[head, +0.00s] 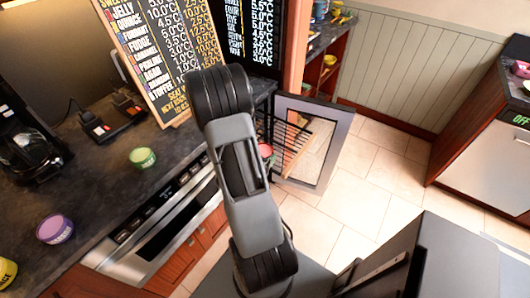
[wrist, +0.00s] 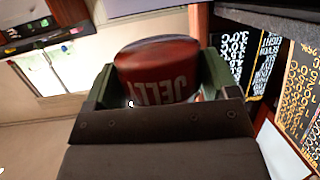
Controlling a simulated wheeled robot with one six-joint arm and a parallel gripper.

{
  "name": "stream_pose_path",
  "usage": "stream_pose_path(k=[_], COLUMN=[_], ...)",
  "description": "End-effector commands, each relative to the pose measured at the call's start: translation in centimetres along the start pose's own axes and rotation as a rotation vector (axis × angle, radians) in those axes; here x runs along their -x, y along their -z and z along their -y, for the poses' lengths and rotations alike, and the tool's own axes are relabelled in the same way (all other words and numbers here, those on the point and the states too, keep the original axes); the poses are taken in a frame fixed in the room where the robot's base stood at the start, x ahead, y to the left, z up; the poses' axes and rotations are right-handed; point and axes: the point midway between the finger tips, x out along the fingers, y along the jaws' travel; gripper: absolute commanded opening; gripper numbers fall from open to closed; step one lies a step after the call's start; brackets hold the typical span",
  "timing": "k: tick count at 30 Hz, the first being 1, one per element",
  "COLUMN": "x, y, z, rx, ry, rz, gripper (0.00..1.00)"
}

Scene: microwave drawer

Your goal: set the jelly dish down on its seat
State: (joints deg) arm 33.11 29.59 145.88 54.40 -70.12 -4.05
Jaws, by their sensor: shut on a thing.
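The jelly dish (wrist: 158,72) is a dark red round tub with "JELLY" on its side, upside down in the wrist view. My gripper (wrist: 160,85) is shut on it, with a greenish finger on either side. In the head view a small red part of the jelly dish (head: 265,150) shows just right of my arm, by the dark wire rack (head: 291,138) at an open glass-panelled door (head: 325,150). My arm hides the rest of the dish and my fingers there. I cannot make out the seat, or whether the dish touches anything.
A green tub (head: 142,158) and a purple tub (head: 56,229) stand on the dark counter (head: 100,185) at the left. Price boards (head: 165,50) stand behind. The tiled floor (head: 365,185) right of the open door is clear. A cabinet with an "OFF" display (head: 521,119) is at far right.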

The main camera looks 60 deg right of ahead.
Motion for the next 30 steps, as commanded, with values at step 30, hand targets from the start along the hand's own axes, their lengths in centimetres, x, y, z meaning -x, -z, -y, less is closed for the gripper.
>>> stream_pose_path(k=[30], x=[-14.8], y=[-5.2], z=[2.2], rx=[-0.034], ry=[-0.099], rz=[-0.001], gripper=[0.48])
